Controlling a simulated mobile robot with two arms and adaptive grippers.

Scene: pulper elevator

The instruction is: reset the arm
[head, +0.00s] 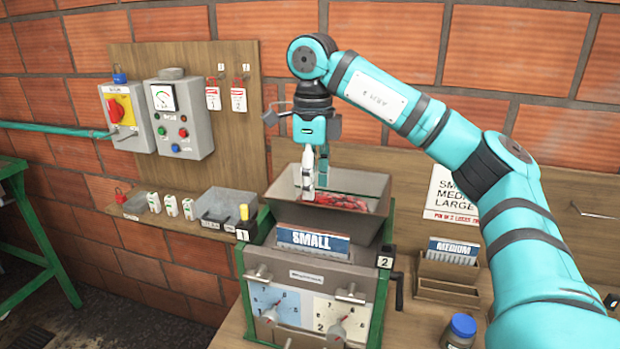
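My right arm comes in from the right in teal and black. Its gripper (314,178) points down over the grey hopper (285,196) of the green-framed machine. The fingers reach into the hopper's mouth, close above or in front of red fruit (340,201) lying inside. A light finger and a teal part show close together, and I cannot tell whether they are open or shut. No held object is clearly visible. My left gripper is not in view.
The machine's front has a SMALL sign (312,241) and two dials. A MEDIUM card box (450,270) and a blue-lidded jar (461,331) stand right. A grey control box (180,120) hangs on a wooden board. A shelf (165,212) holds small items. A green table stands far left.

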